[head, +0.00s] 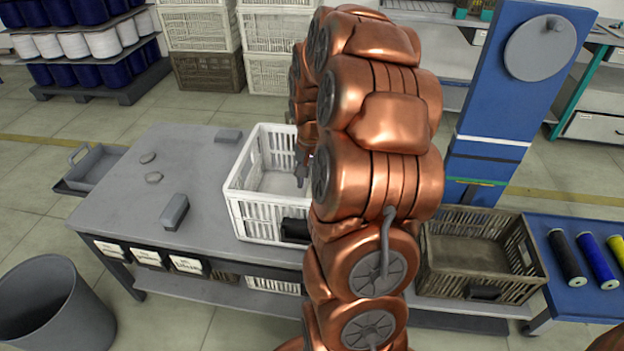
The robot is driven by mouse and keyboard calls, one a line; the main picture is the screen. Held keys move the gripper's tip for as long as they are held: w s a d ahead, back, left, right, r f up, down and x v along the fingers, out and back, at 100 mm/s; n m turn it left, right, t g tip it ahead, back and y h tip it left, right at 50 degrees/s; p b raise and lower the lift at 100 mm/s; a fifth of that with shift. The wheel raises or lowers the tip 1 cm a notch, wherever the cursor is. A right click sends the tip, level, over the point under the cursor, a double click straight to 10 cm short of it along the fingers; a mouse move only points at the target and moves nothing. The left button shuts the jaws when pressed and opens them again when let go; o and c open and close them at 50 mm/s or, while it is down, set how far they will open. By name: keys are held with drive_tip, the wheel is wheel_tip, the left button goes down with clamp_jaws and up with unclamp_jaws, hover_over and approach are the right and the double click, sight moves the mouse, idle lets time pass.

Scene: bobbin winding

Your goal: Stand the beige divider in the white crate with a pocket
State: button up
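The white crate (262,224) stands on the grey table, left of my copper arm. Its slatted left and front walls and part of its inner floor show; my arm hides its right side. A black pocket (295,230) shows on its front wall, partly covered by the arm. My gripper (302,178) shows as a small grey shape over the inside of this crate, partly hidden by my arm. I cannot tell whether its fingers are open or shut, or whether it holds anything. No beige divider can be made out; my arm may hide it.
A brown slatted crate (437,284) stands right of my arm. A grey block (175,211) and small grey pieces (153,177) lie on the table's left (120,210). A blue post (500,110) rises behind. Dark, blue and yellow rolls (598,262) lie far right. A grey bin (45,310) stands front left.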

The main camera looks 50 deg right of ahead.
wheel_tip(320, 180, up, 12)
idle(0.6)
drive_tip(key=s+a+f+n+g, duration=0.1)
drive_tip(key=s+a+n, duration=0.2)
drive_tip(key=a, duration=0.6)
drive_tip(key=s+a+n, duration=0.3)
drive_tip(key=a, duration=0.6)
drive_tip(key=s+a+f+n+g, duration=0.1)
drive_tip(key=s+a+f+n, duration=0.15)
drive_tip(key=s+a, duration=0.35)
drive_tip(key=s+a+f+n+g, duration=0.1)
drive_tip(key=s+a+f+n, duration=0.2)
drive_tip(key=s, duration=0.5)
wheel_tip(320, 180, up, 22)
drive_tip(key=s+a+t+p, duration=0.1)
drive_tip(key=p, duration=1.8)
drive_tip(key=shift+a+f+p, duration=0.15)
drive_tip(key=shift+a+p, duration=0.15)
drive_tip(key=shift+m, duration=0.25)
